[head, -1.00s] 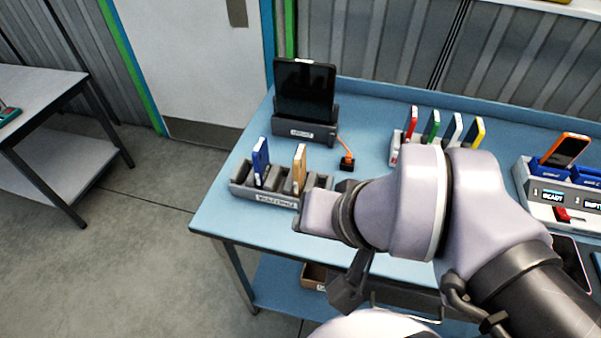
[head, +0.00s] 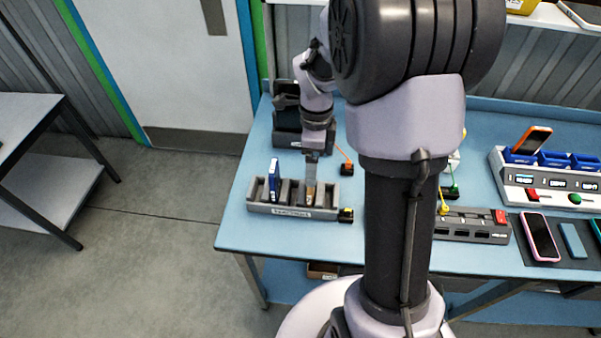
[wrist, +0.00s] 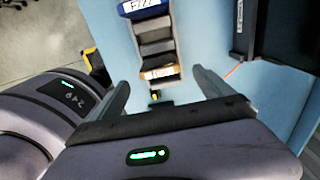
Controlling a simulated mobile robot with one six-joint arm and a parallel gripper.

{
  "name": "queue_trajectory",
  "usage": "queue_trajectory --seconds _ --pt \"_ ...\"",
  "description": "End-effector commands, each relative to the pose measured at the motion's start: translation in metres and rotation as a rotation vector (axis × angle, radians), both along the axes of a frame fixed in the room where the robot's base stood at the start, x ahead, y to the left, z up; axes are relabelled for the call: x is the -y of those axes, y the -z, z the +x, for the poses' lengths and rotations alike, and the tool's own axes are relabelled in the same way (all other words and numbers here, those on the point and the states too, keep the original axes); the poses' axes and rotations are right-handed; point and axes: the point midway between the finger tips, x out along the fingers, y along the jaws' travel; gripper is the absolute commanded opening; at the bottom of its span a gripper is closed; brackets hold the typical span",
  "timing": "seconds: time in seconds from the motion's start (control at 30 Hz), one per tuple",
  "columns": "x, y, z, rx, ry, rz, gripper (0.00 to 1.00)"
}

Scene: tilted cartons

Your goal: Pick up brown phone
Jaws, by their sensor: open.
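The brown phone (head: 310,194) stands upright in a slot of the grey rack (head: 262,209) on the blue table. Its upper part is hidden behind my gripper in the head view. In the wrist view the brown phone (wrist: 160,72) shows its narrow top edge, near the space between my fingertips. My gripper (head: 312,172) is above the rack at the phone. In the wrist view my gripper (wrist: 160,80) is open, one finger to each side of the phone's line. I cannot tell whether the fingertips have reached down beside it.
A blue phone (head: 274,180) stands in the same rack to the left; it shows in the wrist view too (wrist: 145,8). A dark tablet stand (head: 287,128) is behind. My arm hides the table's middle. A pink-edged phone (head: 540,236) lies at right.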

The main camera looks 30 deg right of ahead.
Motion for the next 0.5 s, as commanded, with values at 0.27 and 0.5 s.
queue_trajectory --seconds 0.27,0.5 --pt "-0.001 0.054 0.0 0.001 -0.002 0.001 0.91" --pt "-0.001 0.099 -0.001 -0.001 -0.003 0.001 0.91"
